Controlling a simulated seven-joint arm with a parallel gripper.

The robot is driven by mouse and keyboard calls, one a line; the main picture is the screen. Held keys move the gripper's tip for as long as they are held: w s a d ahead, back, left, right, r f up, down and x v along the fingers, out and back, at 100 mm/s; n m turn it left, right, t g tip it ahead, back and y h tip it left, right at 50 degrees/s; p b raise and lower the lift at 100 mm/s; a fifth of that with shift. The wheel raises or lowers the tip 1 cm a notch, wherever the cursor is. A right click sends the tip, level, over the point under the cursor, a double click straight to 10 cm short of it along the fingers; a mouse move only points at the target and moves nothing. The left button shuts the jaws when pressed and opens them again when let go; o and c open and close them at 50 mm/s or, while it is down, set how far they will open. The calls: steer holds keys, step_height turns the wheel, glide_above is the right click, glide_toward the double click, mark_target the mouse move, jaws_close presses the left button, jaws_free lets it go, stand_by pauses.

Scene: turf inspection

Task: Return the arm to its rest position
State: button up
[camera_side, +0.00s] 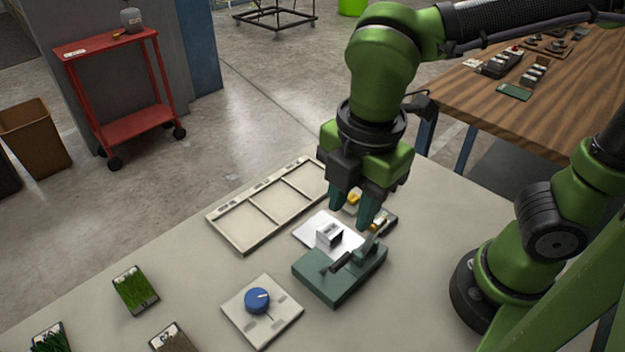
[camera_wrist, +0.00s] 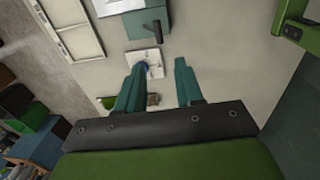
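My gripper (camera_side: 352,214) hangs above the table (camera_side: 215,285), fingers pointing down. In the wrist view my gripper (camera_wrist: 158,82) has its two teal fingers spread apart with nothing held between them. In the side view it is over the area of a white plate (camera_side: 312,228) with a small block-like piece (camera_side: 329,235) and a green fixture (camera_side: 335,283) with a dark lever. I cannot tell its exact height. The green fixture also shows at the top of the wrist view (camera_wrist: 143,27), beyond the fingers.
A divided tray (camera_side: 236,236) lies behind the fixture. A plate with a blue knob (camera_side: 257,300) lies in front. Turf samples, one bright green (camera_side: 134,290), lie at the left. A small item with yellow (camera_side: 354,198) is partly hidden behind the fingers. A wooden bench (camera_side: 460,95) stands at back right.

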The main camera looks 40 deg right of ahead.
steer(key=shift+r, duration=0.75)
steer(key=w+d+m+t+y, duration=0.2)
steer(key=d+m+t, duration=0.4)
steer(key=d+m, duration=1)
steer(key=w+m, duration=0.1)
steer(key=m, duration=0.5)
steer(key=shift+d+r, duration=0.25)
steer(key=shift+d, duration=0.05)
